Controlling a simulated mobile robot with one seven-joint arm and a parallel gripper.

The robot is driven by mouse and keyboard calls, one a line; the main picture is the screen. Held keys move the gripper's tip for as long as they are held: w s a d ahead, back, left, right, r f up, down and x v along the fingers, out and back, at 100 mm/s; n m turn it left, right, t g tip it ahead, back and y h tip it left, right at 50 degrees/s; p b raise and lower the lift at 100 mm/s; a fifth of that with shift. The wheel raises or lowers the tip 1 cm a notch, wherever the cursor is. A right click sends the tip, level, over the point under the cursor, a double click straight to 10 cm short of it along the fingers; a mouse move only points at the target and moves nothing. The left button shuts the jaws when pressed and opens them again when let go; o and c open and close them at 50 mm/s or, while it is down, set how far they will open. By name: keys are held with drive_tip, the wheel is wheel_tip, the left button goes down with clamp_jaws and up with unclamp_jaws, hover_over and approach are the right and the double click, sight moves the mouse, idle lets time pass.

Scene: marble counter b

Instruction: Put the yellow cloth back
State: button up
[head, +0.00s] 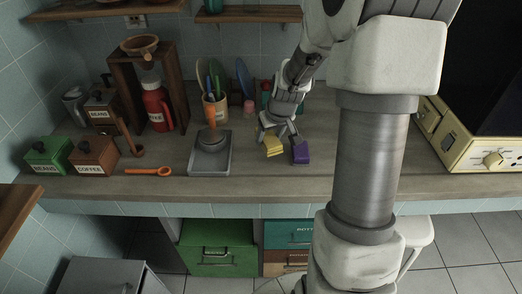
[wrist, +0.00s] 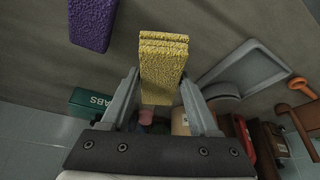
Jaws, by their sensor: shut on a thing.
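The yellow cloth (head: 273,147) is a folded, rough-textured block near the front middle of the counter. My gripper (head: 277,132) reaches down from behind and is shut on it. In the wrist view the yellow cloth (wrist: 162,65) sits between the two fingers (wrist: 160,88) and sticks out past their tips. I cannot tell whether it touches the counter or is just above it. A purple cloth (head: 300,152) lies on the counter just right of the yellow one; it also shows in the wrist view (wrist: 92,22), apart from my fingers.
A grey tray (head: 194,162) with a tamper (head: 212,133) stands to the left. The counter's front strip is clear.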

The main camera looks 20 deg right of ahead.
sight(262, 146)
drive_tip(key=shift+w+a+f, duration=0.3)
drive_tip(key=shift+a+f, duration=0.05)
drive_tip(key=shift+a, duration=0.15)
drive_tip(key=shift+w+a+f, duration=0.25)
drive_tip(key=shift+a+f, duration=0.1)
drive_tip(key=shift+a, duration=0.15)
drive_tip(key=shift+f+b, duration=0.45)
drive_tip(key=shift+f, duration=1.55)
drive_tip(key=shift+f, duration=0.25)
drive_tip(key=o, duration=1.3)
drive_tip(key=shift+r, duration=0.1)
drive_tip(key=shift+r, duration=0.1)
drive_tip(key=shift+r, duration=0.25)
drive_tip(key=p+v, duration=0.2)
drive_tip(key=v, duration=0.9)
drive_tip(key=shift+s+r, duration=0.25)
